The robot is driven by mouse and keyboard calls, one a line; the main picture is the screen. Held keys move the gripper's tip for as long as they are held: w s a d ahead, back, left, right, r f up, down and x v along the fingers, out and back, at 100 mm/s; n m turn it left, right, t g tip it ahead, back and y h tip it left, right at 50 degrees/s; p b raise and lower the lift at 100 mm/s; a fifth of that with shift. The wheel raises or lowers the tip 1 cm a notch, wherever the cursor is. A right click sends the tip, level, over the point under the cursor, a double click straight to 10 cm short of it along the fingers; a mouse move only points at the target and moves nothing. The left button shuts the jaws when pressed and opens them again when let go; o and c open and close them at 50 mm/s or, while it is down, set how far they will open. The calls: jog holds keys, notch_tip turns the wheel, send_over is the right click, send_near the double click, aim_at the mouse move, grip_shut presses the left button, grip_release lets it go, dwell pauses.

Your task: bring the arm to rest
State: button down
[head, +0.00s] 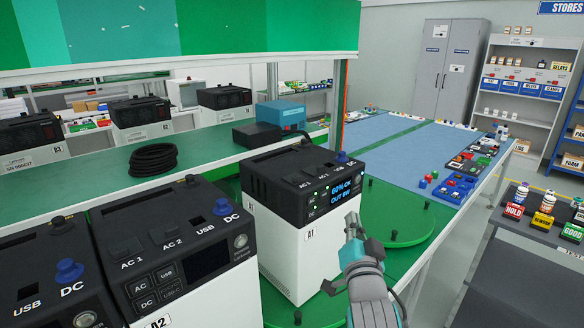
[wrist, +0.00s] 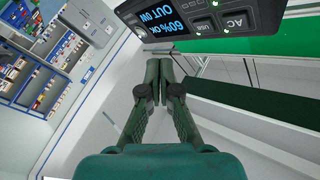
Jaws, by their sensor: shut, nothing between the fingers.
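My gripper (wrist: 159,72) is shut and empty, its two dark green fingers together in the wrist view. In the head view my gripper (head: 352,222) is at the lower right, in front of the right side of power station A1 (head: 294,228). I cannot tell whether the fingertips touch A1; a small gap seems to show.
More power stations, A2 (head: 172,250) among them, stand at the left. A green turntable (head: 398,225) lies behind my gripper. A black cable coil (head: 153,158) lies on the shelf. A blue mat (head: 385,146) with small parts stretches behind.

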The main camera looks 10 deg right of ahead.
jog(key=s+f+n+g+y, duration=0.2)
jog(key=s+f+n, duration=0.4)
jog(key=s+f, duration=1.8)
jog(key=s+f+n+g, duration=0.1)
jog(key=s+n+g, duration=0.1)
jog(key=s, duration=2.4)
jog(key=shift+s+a+f+n+y, duration=0.3)
